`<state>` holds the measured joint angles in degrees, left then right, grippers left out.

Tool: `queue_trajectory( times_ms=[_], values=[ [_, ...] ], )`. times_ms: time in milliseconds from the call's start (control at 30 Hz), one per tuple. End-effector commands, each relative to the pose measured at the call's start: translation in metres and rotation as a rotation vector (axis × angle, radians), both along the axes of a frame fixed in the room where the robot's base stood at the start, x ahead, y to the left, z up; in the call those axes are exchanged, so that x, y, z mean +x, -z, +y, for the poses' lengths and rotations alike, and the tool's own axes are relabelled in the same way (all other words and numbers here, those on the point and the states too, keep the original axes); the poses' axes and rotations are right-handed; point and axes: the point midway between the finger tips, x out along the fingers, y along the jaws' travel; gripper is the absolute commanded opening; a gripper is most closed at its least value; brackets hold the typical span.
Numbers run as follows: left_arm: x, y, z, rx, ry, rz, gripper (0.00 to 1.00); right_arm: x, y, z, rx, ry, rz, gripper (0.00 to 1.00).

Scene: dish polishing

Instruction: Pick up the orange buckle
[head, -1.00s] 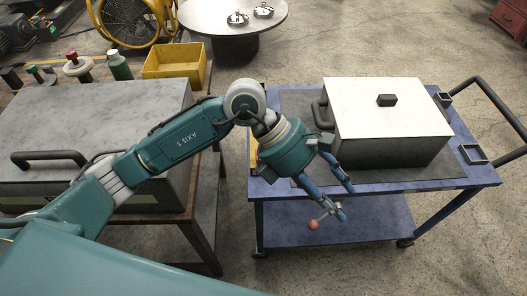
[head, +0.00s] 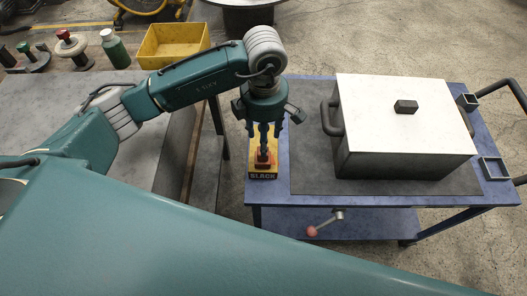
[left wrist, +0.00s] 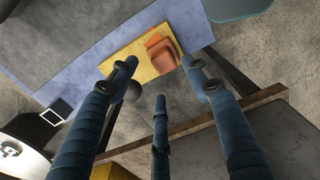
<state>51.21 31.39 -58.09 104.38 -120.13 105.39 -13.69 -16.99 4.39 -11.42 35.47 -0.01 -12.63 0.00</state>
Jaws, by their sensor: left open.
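The orange buckle (head: 263,159) sits on a yellow plate (head: 263,177) marked "SLACK" at the left end of the blue cart top. The buckle also shows in the left wrist view (left wrist: 162,53), lying on the yellow plate (left wrist: 139,64) just beyond my fingertips. My left gripper (head: 265,136) points down above the buckle. In the left wrist view its three blue fingers (left wrist: 160,75) are spread, with nothing between them. The fingers partly hide the buckle's far side in the head view. My right gripper is out of view.
A grey box with a white lid (head: 395,103) stands on a dark mat (head: 312,178) right of the plate. A red-knobbed lever (head: 312,231) sticks out at the cart's front. A workbench with a yellow bin (head: 174,54) and a green bottle (head: 115,49) is left.

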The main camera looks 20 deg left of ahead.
Motion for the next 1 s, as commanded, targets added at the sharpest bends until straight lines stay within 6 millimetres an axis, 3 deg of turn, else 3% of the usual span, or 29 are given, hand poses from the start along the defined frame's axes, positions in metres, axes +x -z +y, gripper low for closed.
queue_trajectory(
  times_ms=[100,200,400,533,833,1000],
  values=[
    [-0.001,0.011,0.000,0.000,0.001,0.001,0.48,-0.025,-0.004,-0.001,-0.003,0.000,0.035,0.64],
    [-0.002,0.016,0.000,0.001,0.001,0.001,0.48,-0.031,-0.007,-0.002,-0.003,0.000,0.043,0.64],
    [-0.010,0.040,-0.002,0.000,0.001,0.005,0.48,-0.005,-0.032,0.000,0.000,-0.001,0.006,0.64],
    [-0.008,0.059,-0.002,-0.001,0.001,0.002,0.48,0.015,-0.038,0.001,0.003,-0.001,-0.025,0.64],
    [-0.007,0.067,-0.002,-0.002,0.002,-0.002,0.48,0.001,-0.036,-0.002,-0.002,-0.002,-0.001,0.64],
    [-0.007,0.067,-0.002,-0.002,0.002,-0.002,0.17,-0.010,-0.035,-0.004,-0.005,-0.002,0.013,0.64]
  ],
)
